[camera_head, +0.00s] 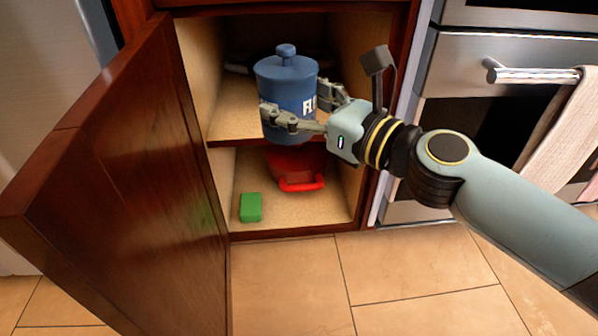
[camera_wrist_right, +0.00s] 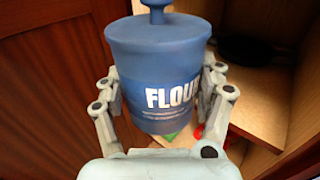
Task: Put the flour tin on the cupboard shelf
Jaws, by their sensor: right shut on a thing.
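The flour tin (camera_head: 284,88) is a blue lidded canister with a knob on top and white lettering. My right gripper (camera_head: 298,106) is shut on its sides and holds it upright in front of the cupboard shelf (camera_head: 229,112). In the right wrist view the tin (camera_wrist_right: 158,70) fills the middle, between the two fingers of the gripper (camera_wrist_right: 160,105). The head view does not show clearly whether the tin's base is above the shelf board or in front of its edge. My left gripper is not in view.
The cupboard door (camera_head: 130,180) stands open at the left. Below the shelf are a green block (camera_head: 250,207) and a red container (camera_head: 300,170). A dark object (camera_head: 238,69) lies at the back of the shelf. The oven (camera_head: 460,60) with a towel (camera_head: 565,125) is at the right.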

